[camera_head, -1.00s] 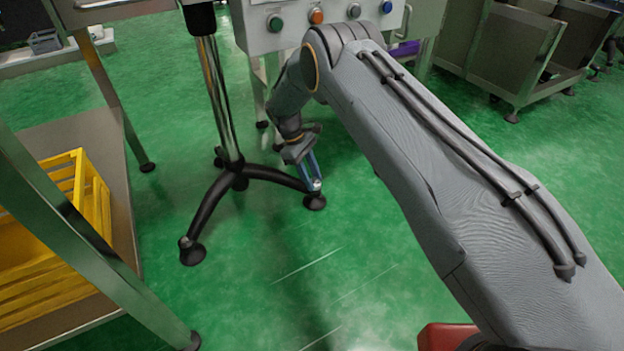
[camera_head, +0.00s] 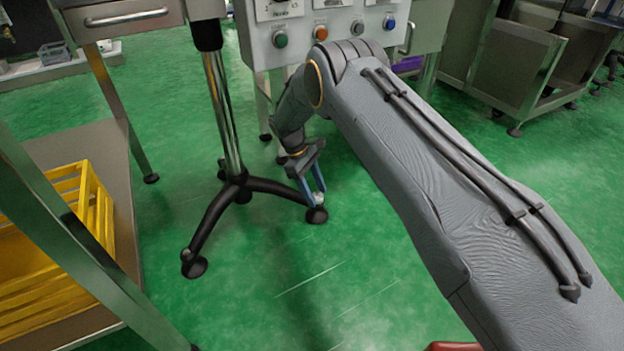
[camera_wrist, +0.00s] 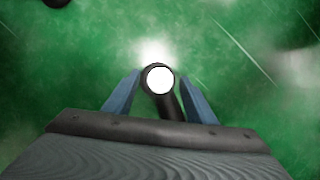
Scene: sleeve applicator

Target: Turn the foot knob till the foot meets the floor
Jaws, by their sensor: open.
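The foot knob (camera_wrist: 160,79) shows in the wrist view as a bright round top with a dark rim. It also shows in the head view (camera_head: 318,198) at the end of a black stand leg (camera_head: 275,187). Below it is a round black foot (camera_head: 317,215); whether the foot touches the floor I cannot tell. My gripper (camera_head: 313,190) is low at this leg end, pointing down. In the wrist view its blue fingers (camera_wrist: 160,92) are open, one on each side of the knob, with a visible gap on both sides.
The chrome stand post (camera_head: 223,115) rises from the leg hub. Another leg ends in a black foot (camera_head: 194,266) at the left. A control box (camera_head: 330,30) hangs above my wrist. A yellow crate (camera_head: 95,215) sits on a left shelf. Green floor (camera_head: 270,300) in front is clear.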

